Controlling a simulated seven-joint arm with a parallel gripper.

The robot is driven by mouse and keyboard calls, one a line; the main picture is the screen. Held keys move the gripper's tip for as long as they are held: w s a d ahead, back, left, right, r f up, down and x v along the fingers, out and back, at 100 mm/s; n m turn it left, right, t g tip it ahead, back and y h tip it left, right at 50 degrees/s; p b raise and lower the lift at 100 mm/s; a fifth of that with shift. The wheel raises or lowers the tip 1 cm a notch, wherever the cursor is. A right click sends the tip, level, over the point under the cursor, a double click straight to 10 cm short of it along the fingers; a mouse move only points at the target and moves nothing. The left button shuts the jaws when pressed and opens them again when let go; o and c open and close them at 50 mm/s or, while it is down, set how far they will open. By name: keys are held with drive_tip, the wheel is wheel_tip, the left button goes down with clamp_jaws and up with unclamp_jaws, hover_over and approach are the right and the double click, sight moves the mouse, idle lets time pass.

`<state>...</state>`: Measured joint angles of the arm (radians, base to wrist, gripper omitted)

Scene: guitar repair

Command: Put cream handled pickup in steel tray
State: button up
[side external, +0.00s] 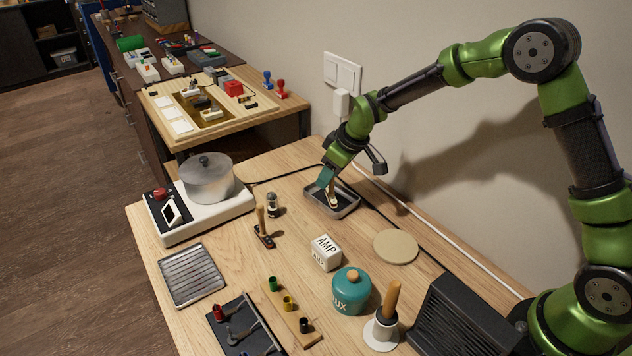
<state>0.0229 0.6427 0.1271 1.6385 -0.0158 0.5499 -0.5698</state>
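My gripper (328,183) points down over a small grey rimmed tray (348,212) with a dark inside, near the wall. A small cream piece with an upright tan handle (332,198), seemingly the cream handled pickup, is in or just above this tray, right at my fingertips. I cannot tell whether the fingers are closed on it or whether it touches the tray floor. A ribbed steel tray (192,275) lies empty at the left edge of the table. Another handled piece, a dark base with a wooden handle (262,228), stands mid-table.
A white hotplate with a metal pot (208,178) stands at the back left. A small dark jar (272,204), a white AMP block (326,252), a teal pot (351,291) and a round tan disc (396,246) stand around the middle. A cable runs along the wall.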

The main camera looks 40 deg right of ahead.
drive_tip(key=shift+r, duration=0.1)
drive_tip(key=s+d+r+m+t, duration=0.1)
drive_tip(key=s+d+r+m, duration=0.2)
drive_tip(key=s+r, duration=1.35)
drive_tip(key=s+r+m+t, duration=0.1)
drive_tip(key=s+m, duration=0.4)
drive_tip(key=s, duration=0.8)
drive_tip(key=shift+s+r+m+t, duration=0.2)
drive_tip(key=shift+r+m+t, duration=0.15)
drive_tip(key=shift+r, duration=0.25)
